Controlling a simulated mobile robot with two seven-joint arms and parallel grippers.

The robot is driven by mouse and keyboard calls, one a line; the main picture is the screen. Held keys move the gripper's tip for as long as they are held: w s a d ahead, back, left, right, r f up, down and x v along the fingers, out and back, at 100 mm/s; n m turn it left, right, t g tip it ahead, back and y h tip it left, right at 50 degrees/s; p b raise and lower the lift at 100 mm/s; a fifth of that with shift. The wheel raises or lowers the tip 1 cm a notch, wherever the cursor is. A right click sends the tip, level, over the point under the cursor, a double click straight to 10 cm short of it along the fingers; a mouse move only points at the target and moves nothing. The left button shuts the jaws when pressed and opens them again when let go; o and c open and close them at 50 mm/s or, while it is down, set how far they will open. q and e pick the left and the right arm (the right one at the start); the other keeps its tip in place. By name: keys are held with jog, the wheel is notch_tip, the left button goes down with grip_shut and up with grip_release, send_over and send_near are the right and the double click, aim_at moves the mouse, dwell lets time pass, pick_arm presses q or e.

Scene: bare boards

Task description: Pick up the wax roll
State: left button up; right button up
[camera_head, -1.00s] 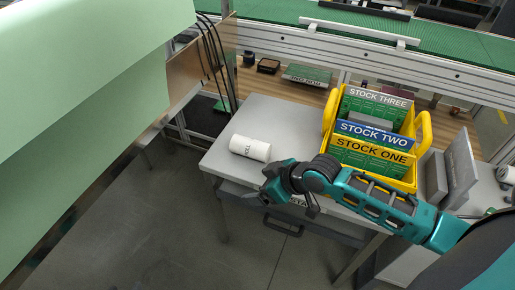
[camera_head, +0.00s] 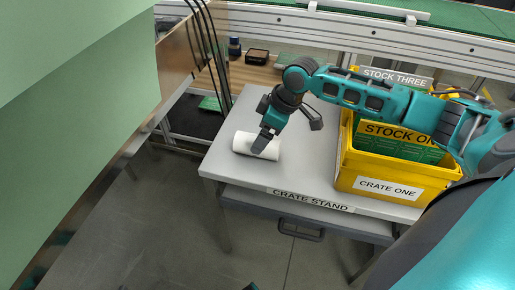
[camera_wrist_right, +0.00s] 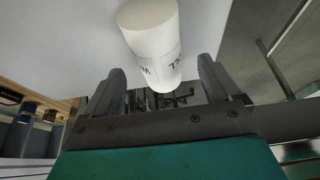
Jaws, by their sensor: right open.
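The wax roll, a white cylinder (camera_head: 243,143) with dark lettering, lies on its side near the left part of the grey crate stand (camera_head: 225,170). My right gripper (camera_head: 266,149) is at the roll's right end and hides part of it. In the right wrist view the roll (camera_wrist_right: 150,32) shows between and beyond the two open fingers of the right gripper (camera_wrist_right: 162,80). I cannot tell whether either finger touches it. My left gripper is not in view.
A yellow crate (camera_head: 400,170) labelled CRATE ONE, with green stock boards, stands on the right of the stand, under my right arm. A wooden bench (camera_head: 250,75) with small dark items is behind. A green panel (camera_head: 75,110) fills the left. The stand's front left is clear.

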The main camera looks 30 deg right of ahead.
jog(key=x, duration=0.1)
jog(key=b+x, duration=0.1)
jog(key=x, duration=0.1)
jog(key=b+x, duration=0.1)
jog(key=x, duration=0.1)
jog(key=shift+w+a, duration=0.1)
jog(key=shift+w, duration=0.2)
jog(key=shift+f, duration=0.25)
jog(key=shift+w+a, duration=0.1)
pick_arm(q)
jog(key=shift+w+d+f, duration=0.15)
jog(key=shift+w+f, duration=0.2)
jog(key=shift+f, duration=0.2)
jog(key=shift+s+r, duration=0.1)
pick_arm(e)
jog(key=shift+f, duration=0.1)
jog(key=c, duration=1.2)
